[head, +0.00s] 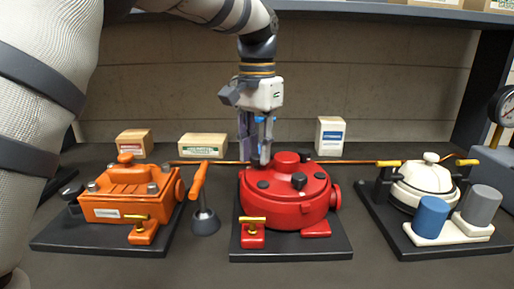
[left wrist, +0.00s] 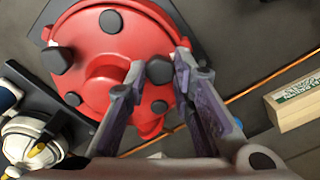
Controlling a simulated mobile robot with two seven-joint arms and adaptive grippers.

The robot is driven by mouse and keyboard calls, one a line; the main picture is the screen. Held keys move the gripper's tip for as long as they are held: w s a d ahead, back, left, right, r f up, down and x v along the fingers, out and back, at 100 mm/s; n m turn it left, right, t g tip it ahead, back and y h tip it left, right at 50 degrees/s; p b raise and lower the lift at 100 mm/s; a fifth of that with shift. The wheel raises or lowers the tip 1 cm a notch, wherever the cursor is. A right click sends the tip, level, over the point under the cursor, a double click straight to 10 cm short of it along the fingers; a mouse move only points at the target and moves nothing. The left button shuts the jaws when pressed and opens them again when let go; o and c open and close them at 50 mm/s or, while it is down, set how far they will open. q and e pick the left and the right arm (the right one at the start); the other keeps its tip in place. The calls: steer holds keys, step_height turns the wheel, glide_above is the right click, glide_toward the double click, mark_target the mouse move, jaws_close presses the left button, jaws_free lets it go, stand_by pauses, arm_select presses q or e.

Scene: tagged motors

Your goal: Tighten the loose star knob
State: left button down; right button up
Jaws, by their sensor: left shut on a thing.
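The red motor housing (head: 285,207) stands on a dark base plate in the middle of the bench, with several black star knobs on its lid. My left gripper (head: 262,158) points down at the rear left of the lid. In the left wrist view, its fingers (left wrist: 159,68) are shut on a black star knob (left wrist: 160,70), one finger on each side. This knob is hidden by the fingers in the head view. Another black knob (head: 299,181) at the lid's front stands taller than the flat ones beside it; it also shows in the left wrist view (left wrist: 57,60).
An orange gearbox (head: 128,195) is on the left and a white-domed unit (head: 424,185) on the right. A dark funnel-shaped piece with an orange handle (head: 205,220) stands between orange and red units. A copper pipe (head: 215,162) runs behind. Small boxes (head: 203,146) line the wall.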

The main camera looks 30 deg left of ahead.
mark_target(257, 156)
arm_select(q)
steer(key=m, duration=0.5)
steer(key=shift+r+m, duration=0.25)
steer(key=shift+m, duration=0.05)
steer(key=shift+r+m, duration=0.1)
steer(key=shift+m, duration=2.1)
steer(key=c, duration=1.4)
jaws_free()
steer(key=shift+o, duration=0.2)
step_height(257, 156, up, 12)
